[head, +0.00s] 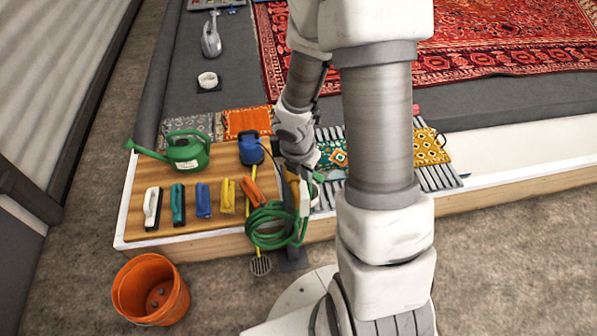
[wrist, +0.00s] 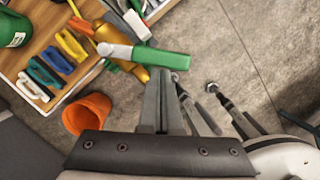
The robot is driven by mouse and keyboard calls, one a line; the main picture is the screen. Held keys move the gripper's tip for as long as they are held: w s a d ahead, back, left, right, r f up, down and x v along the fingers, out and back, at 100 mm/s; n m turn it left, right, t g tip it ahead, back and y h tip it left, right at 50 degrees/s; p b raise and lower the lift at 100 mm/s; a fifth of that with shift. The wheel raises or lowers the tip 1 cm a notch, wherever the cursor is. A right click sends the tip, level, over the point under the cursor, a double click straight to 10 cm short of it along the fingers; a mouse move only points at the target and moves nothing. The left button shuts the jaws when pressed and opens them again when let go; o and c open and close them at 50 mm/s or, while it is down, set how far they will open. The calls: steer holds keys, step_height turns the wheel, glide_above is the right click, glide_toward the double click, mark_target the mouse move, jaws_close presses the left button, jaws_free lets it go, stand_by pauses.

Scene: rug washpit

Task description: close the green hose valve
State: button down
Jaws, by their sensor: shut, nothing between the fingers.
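The green valve lever (wrist: 160,58) shows in the wrist view as a flat green bar with a pale grey piece at its left end. It lies across a yellow-brass body (wrist: 139,73). My gripper (wrist: 165,72) is shut and empty, its fingertips right at the lever's near edge; I cannot tell whether they touch it. In the head view my arm hides most of the valve. The green hose (head: 268,230) hangs coiled at the front edge of the platform, beside my arm.
A wooden board (head: 140,193) holds a green watering can (head: 187,152), several brushes and a blue item (head: 250,150). An orange bucket (head: 150,290) stands on the floor at front left. A red rug (head: 480,45) lies behind. Floor at right is clear.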

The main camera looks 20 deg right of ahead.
mark_target(315, 173)
steer(key=d+n+p, duration=0.1)
steer(key=n, duration=0.1)
steer(key=w+d+n+p, duration=0.1)
steer(key=d+n, duration=0.1)
steer(key=shift+r+n+t+y, duration=0.15)
steer(key=shift+n+t+y, duration=0.15)
steer(key=shift+t+y, duration=0.1)
steer(key=shift+w+d+n+y+p, duration=0.15)
steer(key=shift+w+d+n+p, duration=0.25)
steer(key=shift+n, duration=0.35)
steer(key=shift+w+d+n+y+p, duration=0.25)
steer(key=shift+n+p, duration=0.25)
steer(key=shift+n, duration=0.2)
steer(key=shift+w+d+n+y+p, duration=0.1)
steer(key=shift+w+d+n+p, duration=0.3)
steer(key=shift+n, duration=0.35)
steer(key=shift+a, duration=0.1)
steer(key=shift+a, duration=0.15)
steer(key=shift+w+a, duration=0.5)
steer(key=shift+a, duration=0.05)
steer(key=shift+s+a, duration=0.1)
steer(key=shift+s, duration=0.05)
